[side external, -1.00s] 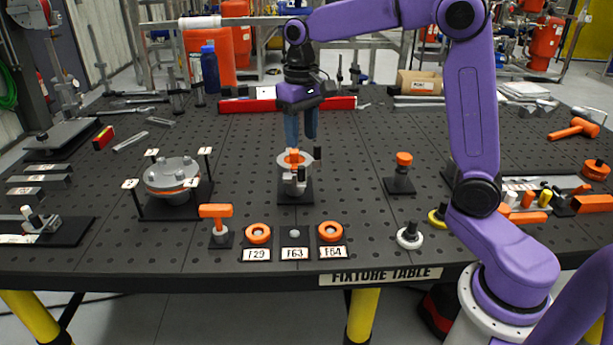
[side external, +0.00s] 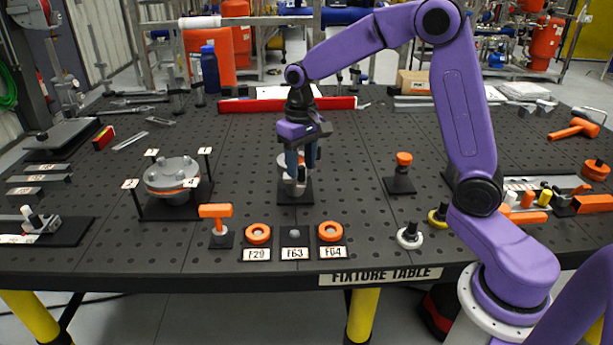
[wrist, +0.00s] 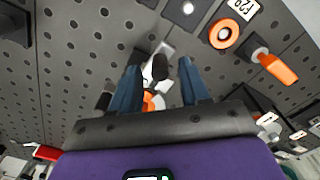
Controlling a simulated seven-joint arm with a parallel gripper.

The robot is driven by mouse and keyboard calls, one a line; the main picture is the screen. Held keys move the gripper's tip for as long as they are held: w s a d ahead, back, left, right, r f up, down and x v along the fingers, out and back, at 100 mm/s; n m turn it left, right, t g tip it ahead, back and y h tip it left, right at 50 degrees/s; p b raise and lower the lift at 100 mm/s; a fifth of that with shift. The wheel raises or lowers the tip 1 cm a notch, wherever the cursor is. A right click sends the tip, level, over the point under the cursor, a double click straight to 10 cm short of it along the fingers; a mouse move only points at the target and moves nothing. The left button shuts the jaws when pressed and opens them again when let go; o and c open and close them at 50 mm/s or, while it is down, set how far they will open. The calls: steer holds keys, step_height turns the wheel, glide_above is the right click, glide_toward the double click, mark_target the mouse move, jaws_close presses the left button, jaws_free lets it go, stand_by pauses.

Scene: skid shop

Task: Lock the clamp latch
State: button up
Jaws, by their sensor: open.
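The clamp fixture (side external: 294,195) stands on a small black base near the middle of the table. It has a grey round body, and my gripper hides much of its top in the side view. My gripper (side external: 301,172) points down over it with its fingers open. In the wrist view, my gripper (wrist: 160,72) has a black knob (wrist: 160,67) on a light grey lever between its two blue fingers. An orange part (wrist: 149,101) shows behind the knob. I cannot tell whether the fingers touch the knob, or which part is the latch.
A flanged disc fixture (side external: 172,175) with labelled posts stands to the left. An orange T-handle (side external: 215,211) and two orange rings (side external: 258,233) sit in front. An orange-topped post (side external: 403,159) stands to the right. A red bar (side external: 340,102) lies behind.

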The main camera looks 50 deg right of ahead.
steer(key=shift+f, duration=0.3)
stand_by(0.4)
steer(key=c, duration=0.7)
steer(key=shift+w+a, duration=0.25)
steer(key=shift+w, duration=0.15)
steer(key=shift+w+a, duration=0.2)
steer(key=shift+w, duration=0.2)
